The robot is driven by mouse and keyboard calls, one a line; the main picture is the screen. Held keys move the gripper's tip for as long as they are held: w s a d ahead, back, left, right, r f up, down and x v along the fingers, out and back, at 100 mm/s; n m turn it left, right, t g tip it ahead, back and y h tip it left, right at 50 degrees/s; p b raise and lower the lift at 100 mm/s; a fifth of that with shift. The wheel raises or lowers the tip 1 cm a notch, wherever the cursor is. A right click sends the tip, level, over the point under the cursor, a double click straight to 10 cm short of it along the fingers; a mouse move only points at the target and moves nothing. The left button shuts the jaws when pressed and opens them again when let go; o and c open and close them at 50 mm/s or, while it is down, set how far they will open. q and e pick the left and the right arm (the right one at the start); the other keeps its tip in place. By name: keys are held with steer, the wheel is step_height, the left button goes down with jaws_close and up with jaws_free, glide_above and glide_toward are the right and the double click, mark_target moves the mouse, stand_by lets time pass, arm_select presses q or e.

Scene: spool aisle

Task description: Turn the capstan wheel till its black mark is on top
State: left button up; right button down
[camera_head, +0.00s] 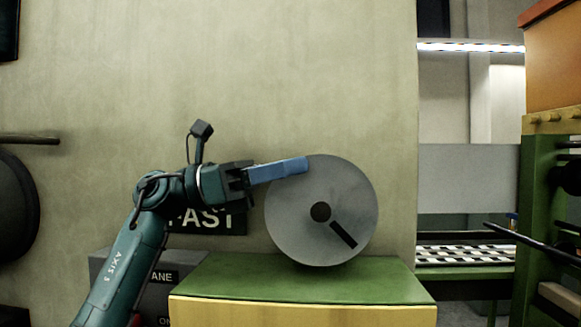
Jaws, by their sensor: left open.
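The grey capstan wheel (296,221) stands upright above a green-topped cabinet, its face toward me, with a dark round hub (320,211) in the middle. Its black mark (343,235) is a short bar on the face, pointing down and to the right of the hub. My left gripper (306,165) comes in from the left with its blue fingers at the wheel's upper left rim. The fingers overlap the rim in the picture; I cannot tell whether they touch it. The gap between the fingers is not visible from this side. My right gripper is not in view.
The green cabinet top (230,278) lies below the wheel and is clear. A black sign (215,221) is on the wall behind my left arm, partly covered. A grey box (185,270) stands left of the cabinet. A green rack (532,200) stands at the right.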

arm_select(q)
steer(key=b+v, duration=0.1)
steer(key=v, duration=1.1)
steer(key=shift+a, duration=0.4)
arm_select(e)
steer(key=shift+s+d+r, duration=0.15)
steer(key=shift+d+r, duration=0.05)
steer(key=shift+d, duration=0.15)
